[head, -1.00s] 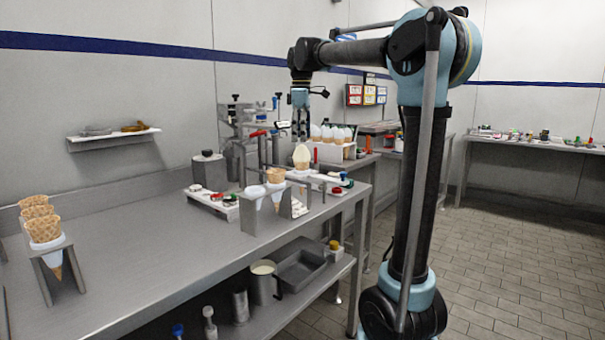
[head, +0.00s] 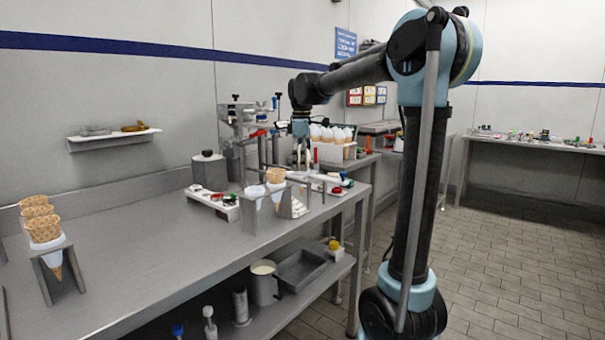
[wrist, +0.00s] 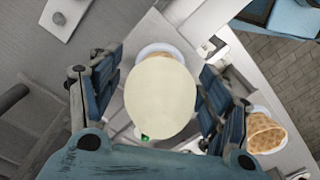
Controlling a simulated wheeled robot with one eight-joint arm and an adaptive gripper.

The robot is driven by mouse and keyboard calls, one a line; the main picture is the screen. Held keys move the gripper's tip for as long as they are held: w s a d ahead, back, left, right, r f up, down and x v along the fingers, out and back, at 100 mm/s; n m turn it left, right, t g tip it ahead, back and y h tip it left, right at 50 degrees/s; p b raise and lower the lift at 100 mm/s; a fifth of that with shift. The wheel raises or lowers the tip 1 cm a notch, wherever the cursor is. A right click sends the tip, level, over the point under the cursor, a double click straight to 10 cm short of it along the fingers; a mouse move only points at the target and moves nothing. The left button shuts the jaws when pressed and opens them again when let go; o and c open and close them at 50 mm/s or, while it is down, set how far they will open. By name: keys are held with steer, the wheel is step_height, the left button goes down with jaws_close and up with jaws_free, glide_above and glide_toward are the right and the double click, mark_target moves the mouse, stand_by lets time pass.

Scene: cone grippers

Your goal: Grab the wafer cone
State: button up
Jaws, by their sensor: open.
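In the wrist view a pale cream ice cream top (wrist: 163,97) fills the space between the two fingers of my gripper (wrist: 160,92). My gripper is open, with a finger on each side; I cannot tell if they touch it. A wafer cone's rim in a white ring (wrist: 172,52) shows partly behind the cream. Another wafer cone (wrist: 264,131) sits in a ring at the right. In the head view my gripper (head: 301,160) points down just right of a wafer cone (head: 276,175) upright in a metal holder (head: 250,214). The ice cream top is mostly hidden there by my fingers.
Stacked wafer cones (head: 42,228) stand in another holder (head: 47,262) at the left. Trays with small items (head: 222,205) and a grey canister (head: 209,170) stand nearby. Several white-topped items (head: 330,134) are behind my gripper. The table's middle (head: 150,235) is clear.

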steer(key=shift+c, duration=0.2)
steer(key=c, duration=0.8)
